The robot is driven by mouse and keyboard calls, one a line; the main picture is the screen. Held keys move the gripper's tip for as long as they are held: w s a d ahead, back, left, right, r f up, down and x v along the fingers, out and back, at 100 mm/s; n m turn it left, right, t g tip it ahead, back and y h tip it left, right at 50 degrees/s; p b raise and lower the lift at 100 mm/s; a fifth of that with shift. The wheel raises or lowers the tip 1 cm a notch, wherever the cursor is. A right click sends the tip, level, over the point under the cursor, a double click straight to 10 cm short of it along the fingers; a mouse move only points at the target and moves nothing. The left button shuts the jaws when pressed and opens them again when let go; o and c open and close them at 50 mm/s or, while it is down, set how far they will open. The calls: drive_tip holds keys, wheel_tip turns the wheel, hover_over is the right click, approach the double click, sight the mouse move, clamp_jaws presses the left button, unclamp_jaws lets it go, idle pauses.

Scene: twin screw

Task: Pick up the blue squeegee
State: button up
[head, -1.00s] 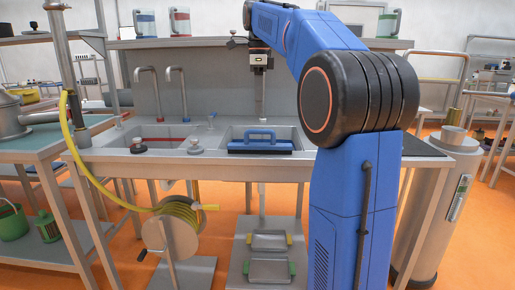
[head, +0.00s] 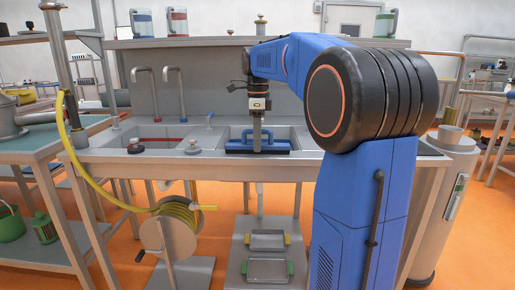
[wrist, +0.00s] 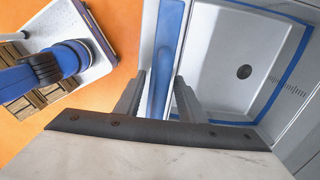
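The blue squeegee (head: 236,147) lies across the front edge of the right-hand sink in the head view. Its long blue handle also shows in the wrist view (wrist: 170,40). My gripper (head: 257,142) points straight down over the middle of the squeegee. In the wrist view my gripper (wrist: 160,80) is open, with one finger on each side of the blue handle. The handle appears narrower than the gap, and I see no clear grip on it. The fingertips' exact depth against the handle is hard to tell.
The right sink basin (wrist: 235,45) with its drain lies beside the handle. Two taps (head: 145,75) rise behind the left sink. A yellow hose reel (head: 175,228) stands below.

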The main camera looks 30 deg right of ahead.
drive_tip(key=shift+f, duration=0.7)
drive_tip(key=shift+c, duration=0.6)
drive_tip(key=c, duration=0.7)
drive_tip(key=shift+r, duration=0.1)
drive_tip(key=shift+c, duration=0.2)
